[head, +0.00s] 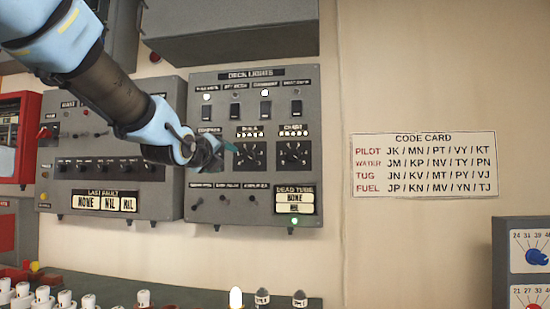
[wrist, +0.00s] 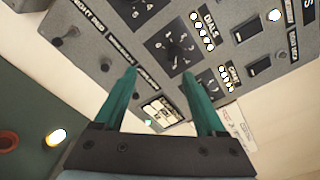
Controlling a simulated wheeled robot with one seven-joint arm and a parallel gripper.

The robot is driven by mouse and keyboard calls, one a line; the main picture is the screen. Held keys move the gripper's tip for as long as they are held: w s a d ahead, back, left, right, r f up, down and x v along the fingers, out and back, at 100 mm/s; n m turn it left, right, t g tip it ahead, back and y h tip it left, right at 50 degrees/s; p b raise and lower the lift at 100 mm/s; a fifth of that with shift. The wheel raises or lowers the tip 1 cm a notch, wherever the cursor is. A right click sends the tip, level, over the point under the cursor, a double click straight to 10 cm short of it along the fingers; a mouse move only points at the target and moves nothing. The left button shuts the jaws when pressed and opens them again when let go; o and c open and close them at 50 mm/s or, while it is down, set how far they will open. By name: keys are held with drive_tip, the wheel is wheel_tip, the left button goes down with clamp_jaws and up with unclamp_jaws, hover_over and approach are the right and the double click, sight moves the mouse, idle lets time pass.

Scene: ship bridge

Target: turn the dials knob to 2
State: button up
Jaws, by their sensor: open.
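The dials knob (head: 250,155) is a dark rotary knob on a black square plate, under the DIALS label on the grey DECK LIGHTS panel (head: 225,215). In the wrist view the dials knob (wrist: 177,46) lies just beyond the fingertips, towards the right finger; its pointer setting is too small to read. My gripper (head: 226,148) is just left of the knob in the head view, partly covering the knob plate at the left. In the wrist view my gripper (wrist: 160,73) has its teal fingers apart with nothing between them. I cannot tell whether a fingertip touches the panel.
The chart knob (head: 293,154) sits close right of the dials knob. Toggle switches (head: 265,109) are above and small levers (head: 224,198) below. Another grey panel (head: 110,150) stands at left. A code card (head: 423,164) hangs on the wall at right.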

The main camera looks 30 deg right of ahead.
sight(247, 156)
drive_tip(key=shift+m+h, duration=0.4)
drive_tip(key=shift+m, duration=0.3)
drive_tip(key=w+d+p, duration=0.1)
drive_tip(key=d, duration=0.1)
drive_tip(key=w+d+r+p, duration=0.1)
drive_tip(key=w+d+p, duration=0.1)
drive_tip(key=d, duration=0.1)
drive_tip(key=w+d+r+p, duration=0.1)
drive_tip(key=w+d, duration=0.1)
drive_tip(key=d, duration=0.1)
drive_tip(key=shift+d+p, duration=0.25)
drive_tip(key=shift+p, duration=0.05)
drive_tip(key=shift+f+x, duration=0.2)
drive_tip(key=shift+x, duration=0.7)
drive_tip(key=shift+a, duration=0.1)
clamp_jaws()
